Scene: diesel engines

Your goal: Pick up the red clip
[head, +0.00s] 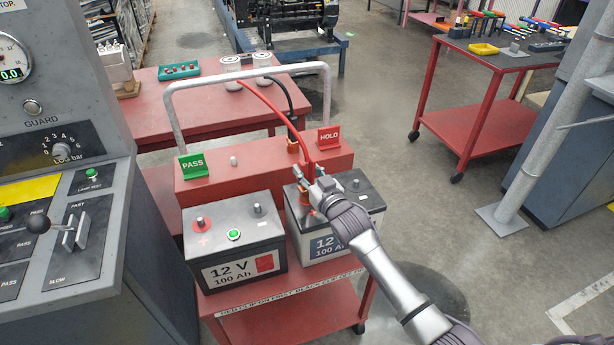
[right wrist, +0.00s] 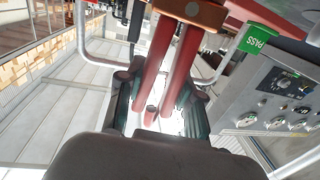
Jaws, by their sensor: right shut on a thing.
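My right gripper (head: 307,180) is over the left rear part of the right battery (head: 338,233) on the red trolley. In the right wrist view its fingers (right wrist: 158,108) are closed around the two red handles of the red clip (right wrist: 172,75), with a copper-coloured part at the top. In the head view the red clip (head: 309,170) is largely hidden by the gripper, and a red cable (head: 270,104) runs to it from behind. An orange-red bit shows below the gripper at the battery top; I cannot tell whether the clip touches it. My left gripper is not in view.
A second battery (head: 233,250) stands left, with a red terminal and green light. A green PASS sign (head: 193,166) and red HOLD sign (head: 328,138) stand on the trolley's ledge. A grey hoop handle (head: 170,105) rises behind.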

